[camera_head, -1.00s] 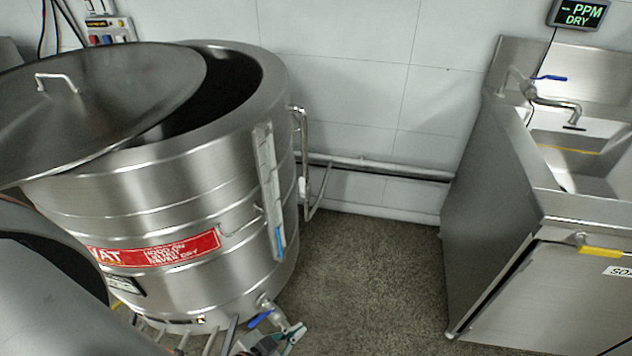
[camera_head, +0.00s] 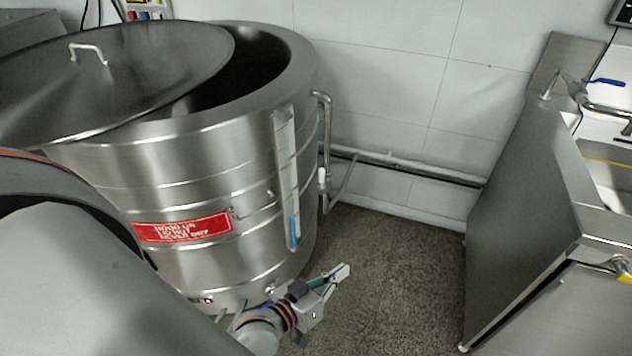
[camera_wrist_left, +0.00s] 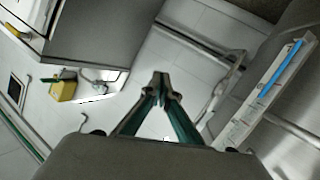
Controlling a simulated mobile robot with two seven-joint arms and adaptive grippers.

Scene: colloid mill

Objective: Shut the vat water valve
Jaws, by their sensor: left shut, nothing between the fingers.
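The steel vat (camera_head: 190,185) stands at left in the head view with its lid tilted partly over the opening. A valve with a blue handle (camera_head: 267,304) sits low on the vat's front, mostly hidden by my left wrist. A bent pipe with a white fitting (camera_head: 322,176) runs down the vat's right side. I cannot tell from the frames which is the water valve. My left gripper (camera_head: 338,276) is shut and empty, beside the vat's lower right over the floor. Its closed fingertips also show in the left wrist view (camera_wrist_left: 160,84). My right gripper is out of view.
A sight gauge (camera_head: 287,180) with a low blue column is on the vat wall. A pipe (camera_head: 400,165) runs along the back wall. A steel sink unit (camera_head: 530,215) stands at right. The floor (camera_head: 390,265) between is clear.

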